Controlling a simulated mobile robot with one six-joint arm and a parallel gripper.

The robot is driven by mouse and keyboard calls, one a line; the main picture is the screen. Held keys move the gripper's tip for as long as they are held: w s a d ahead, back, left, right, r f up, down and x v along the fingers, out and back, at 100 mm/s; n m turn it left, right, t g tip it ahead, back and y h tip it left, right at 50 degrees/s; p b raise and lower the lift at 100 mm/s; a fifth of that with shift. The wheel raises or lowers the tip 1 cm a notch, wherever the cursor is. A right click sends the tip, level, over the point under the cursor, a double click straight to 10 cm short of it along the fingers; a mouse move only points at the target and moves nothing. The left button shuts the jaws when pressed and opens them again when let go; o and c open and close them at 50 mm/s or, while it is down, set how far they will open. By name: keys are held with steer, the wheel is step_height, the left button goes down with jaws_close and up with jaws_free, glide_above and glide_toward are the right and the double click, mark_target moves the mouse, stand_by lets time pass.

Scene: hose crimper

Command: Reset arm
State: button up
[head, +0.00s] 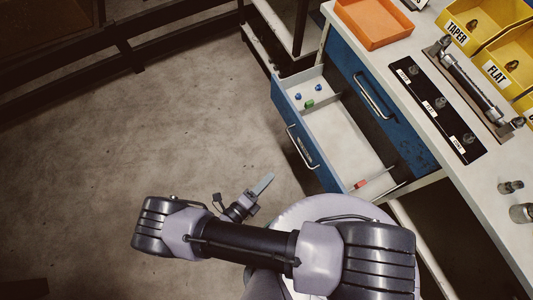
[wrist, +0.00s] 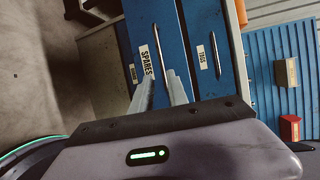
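My arm is folded low in the head view, with my gripper (head: 262,184) over the floor, left of the open blue drawer (head: 296,136) and apart from it. In the wrist view the two pale fingers of my gripper (wrist: 162,88) stand apart with nothing between them. The blue drawer fronts lie beyond the fingers, one labelled SPARES (wrist: 147,62) with a long metal handle (wrist: 160,50). The open drawer holds two small blue pieces, a green piece (head: 309,104) and a thin red-tipped item (head: 361,184).
The worktop at right carries an orange tray (head: 374,22), yellow bins (head: 476,20), a black labelled strip (head: 437,103), a hose assembly on a plate (head: 470,85) and metal fittings (head: 510,187). The open drawer juts out over the floor. The floor at left is clear.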

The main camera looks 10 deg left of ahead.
stand_by(0.3)
steer(key=w+d+r+m+g, duration=0.15)
steer(key=r+m+g, duration=0.25)
steer(key=r+m, duration=0.4)
steer(key=w+d+r+m+g, duration=0.1)
steer(key=w+r+m+g, duration=0.3)
steer(key=r+m, duration=0.5)
steer(key=w+d+r+m+g, duration=0.1)
steer(key=r+m+g, duration=0.4)
steer(key=r+m, duration=0.3)
steer(key=s+d+r+m+t+y, duration=0.2)
steer(key=d+r+m+y, duration=0.3)
steer(key=r+m, duration=0.6)
steer(key=s+d+r+m+t+y, duration=0.3)
steer(key=d+r+m+y, duration=0.2)
steer(key=r+m, duration=0.6)
steer(key=d+m, duration=0.1)
steer(key=m, duration=0.3)
steer(key=shift+r, duration=0.35)
